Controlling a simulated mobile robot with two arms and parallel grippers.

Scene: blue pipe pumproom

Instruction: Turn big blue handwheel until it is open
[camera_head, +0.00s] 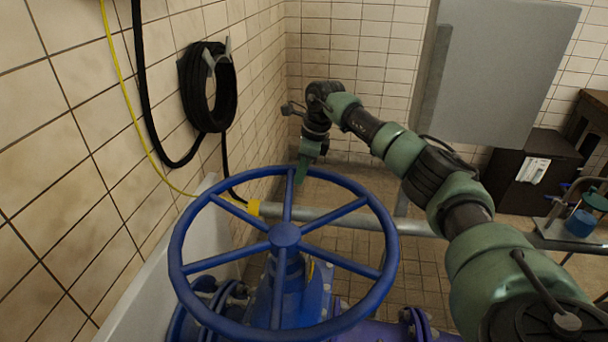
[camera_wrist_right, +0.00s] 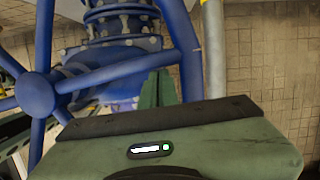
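The big blue handwheel (camera_head: 285,236) fills the lower middle of the head view, with a round hub and several spokes, on a blue valve body (camera_head: 278,292). My right gripper (camera_head: 301,178) is at the far side of its rim, fingers pointing down. In the right wrist view, the handwheel's hub (camera_wrist_right: 36,95) is at left and its rim runs down past the green fingers (camera_wrist_right: 158,90). The fingers appear together, beside the rim, with no clear gap between them. Whether they touch the rim is unclear. My left gripper is out of view.
A grey pipe (camera_head: 340,219) runs across behind the wheel. A tiled wall with a coiled black hose (camera_head: 207,87) and yellow cable stands at left. A grey cabinet (camera_head: 500,70) hangs at upper right above a dark box (camera_head: 532,175). Tiled floor shows behind the pipe.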

